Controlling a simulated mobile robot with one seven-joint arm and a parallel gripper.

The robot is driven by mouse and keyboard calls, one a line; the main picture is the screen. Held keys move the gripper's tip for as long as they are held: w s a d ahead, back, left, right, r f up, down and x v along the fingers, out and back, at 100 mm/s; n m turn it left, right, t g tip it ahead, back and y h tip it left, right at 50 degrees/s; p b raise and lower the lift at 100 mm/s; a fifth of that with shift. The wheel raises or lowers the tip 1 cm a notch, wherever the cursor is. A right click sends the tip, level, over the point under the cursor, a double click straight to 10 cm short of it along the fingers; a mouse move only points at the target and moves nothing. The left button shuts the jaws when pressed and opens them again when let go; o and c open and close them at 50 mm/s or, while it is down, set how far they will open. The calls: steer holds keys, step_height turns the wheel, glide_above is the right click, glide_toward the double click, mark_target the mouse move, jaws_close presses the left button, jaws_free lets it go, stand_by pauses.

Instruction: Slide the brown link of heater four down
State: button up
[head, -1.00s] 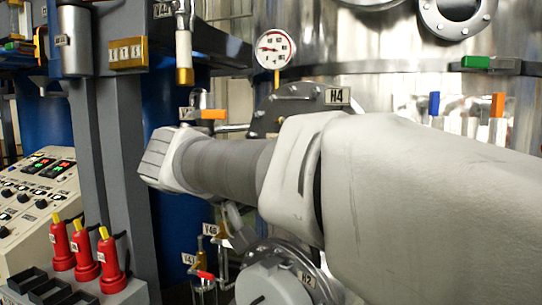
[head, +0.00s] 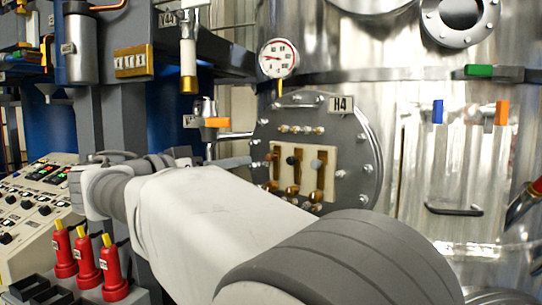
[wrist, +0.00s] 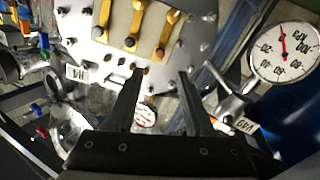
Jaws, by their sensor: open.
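Heater four, marked H4 (head: 340,104), is a round grey flange with a cream plate. The plate carries three gold links with knobs. In the head view the left knob looks brown (head: 271,157), the middle one dark and the right one grey. In the wrist view the plate appears upside down; the brown knob (wrist: 160,52) is the right one. My gripper (wrist: 160,72) is open and empty, its two fingers pointing at the flange, with the brown link's knob between and beyond the tips. No contact shows.
A pressure gauge (head: 278,58) stands above the flange. An orange-handled valve (head: 214,122) is left of it. Red bottles (head: 86,258) and a control panel (head: 35,205) are at lower left. A metal handle (head: 454,210) sits on the vessel wall at right.

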mark_target(267, 157)
steer(key=p+x, duration=0.1)
steer(key=x, duration=0.8)
jaws_close()
stand_by(1.2)
